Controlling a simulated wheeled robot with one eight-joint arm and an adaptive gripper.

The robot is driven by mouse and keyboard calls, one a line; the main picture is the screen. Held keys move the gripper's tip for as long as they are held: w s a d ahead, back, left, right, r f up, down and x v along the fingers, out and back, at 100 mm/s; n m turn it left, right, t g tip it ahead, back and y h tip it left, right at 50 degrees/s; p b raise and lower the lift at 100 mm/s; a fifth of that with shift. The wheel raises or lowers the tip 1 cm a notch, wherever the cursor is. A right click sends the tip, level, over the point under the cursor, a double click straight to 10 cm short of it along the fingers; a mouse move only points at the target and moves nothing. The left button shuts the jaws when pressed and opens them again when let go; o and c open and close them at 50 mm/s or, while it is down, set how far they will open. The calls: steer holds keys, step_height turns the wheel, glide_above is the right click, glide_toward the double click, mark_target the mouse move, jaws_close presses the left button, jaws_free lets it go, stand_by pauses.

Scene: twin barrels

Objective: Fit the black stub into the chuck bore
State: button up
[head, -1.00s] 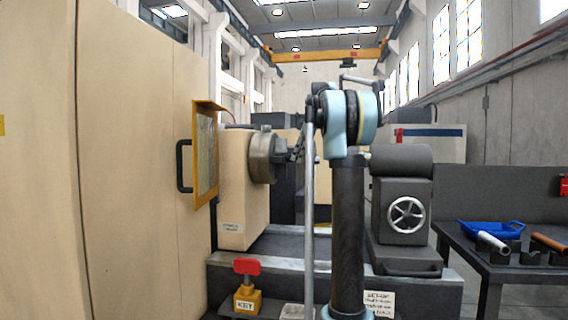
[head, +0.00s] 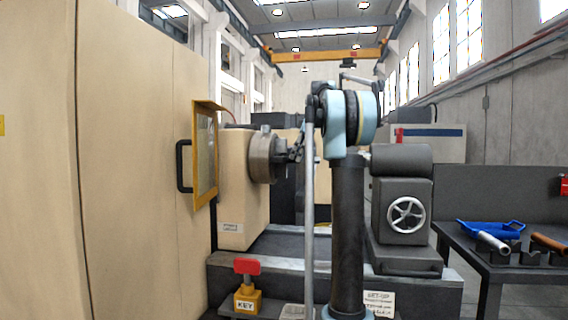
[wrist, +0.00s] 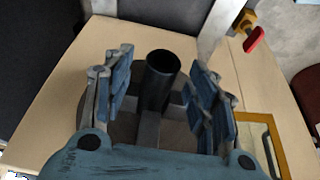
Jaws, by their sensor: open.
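The grey round chuck (head: 264,158) is on the face of the beige headstock in the head view. In the wrist view the chuck face (wrist: 122,122) lies behind my gripper's fingers. The black stub (wrist: 158,90) stands out from the middle of the chuck, between its grey jaws. How deep it sits in the bore is hidden. My gripper (wrist: 160,92) is open, with one blue-grey finger on each side of the stub and gaps between. In the head view my gripper (head: 297,146) is small, close in front of the chuck.
A yellow-framed door (head: 205,155) stands left of the chuck. A red-handled key (head: 247,282) sits in a yellow holder below. The grey tailstock (head: 403,210) is at right. A dark table (head: 500,262) with a blue tray (head: 490,229) stands farther right.

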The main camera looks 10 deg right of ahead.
steer(key=v, duration=1)
steer(key=s+a+f+m+h, duration=0.15)
steer(key=s+f+m, duration=0.25)
steer(key=s+f, duration=0.6)
steer(key=s+a+f+m+h, duration=0.1)
steer(key=s+a+f+m, duration=0.15)
steer(key=s+f, duration=0.75)
steer(key=s+f+m, duration=0.2)
steer(key=s+f, duration=0.5)
steer(key=f, duration=0.4)
steer(key=s+f+m+h, duration=0.1)
steer(key=s+f+m, duration=0.2)
steer(key=s+f, duration=0.5)
steer(key=s+f+m, duration=0.2)
steer(key=s+f, duration=0.6)
steer(key=f, duration=0.7)
steer(key=shift+d+t+h, duration=0.3)
steer(key=shift+d+h, duration=0.05)
steer(key=shift+w+m, duration=0.1)
steer(key=shift+m, duration=0.15)
steer(key=shift+w+f, duration=0.2)
steer(key=shift+w, duration=0.2)
